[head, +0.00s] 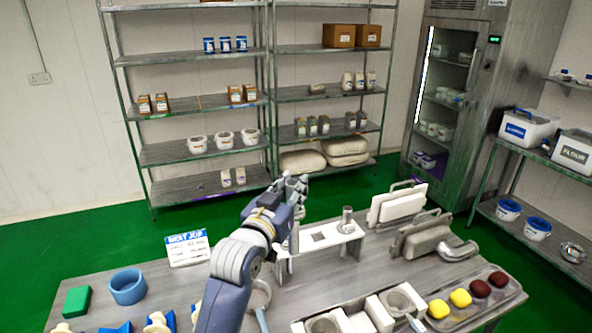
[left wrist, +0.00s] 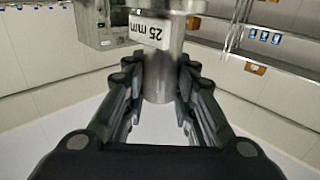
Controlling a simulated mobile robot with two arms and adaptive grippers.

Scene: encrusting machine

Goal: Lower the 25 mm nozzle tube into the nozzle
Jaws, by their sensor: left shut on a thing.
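My left gripper (head: 292,187) is held up above the back edge of the worktable in the head view. In the left wrist view, its two dark fingers (left wrist: 160,90) are shut on both sides of a grey metal tube (left wrist: 160,78). The tube carries a white label (left wrist: 148,31) reading "25 mm" and has a wider collar at its top. I cannot clearly pick out the nozzle in either view. My right gripper is not in view.
A white stand (head: 352,238) with a short grey cylinder (head: 347,219) on it is close to my left arm. Grey and white machine parts (head: 420,235) stand to its right.

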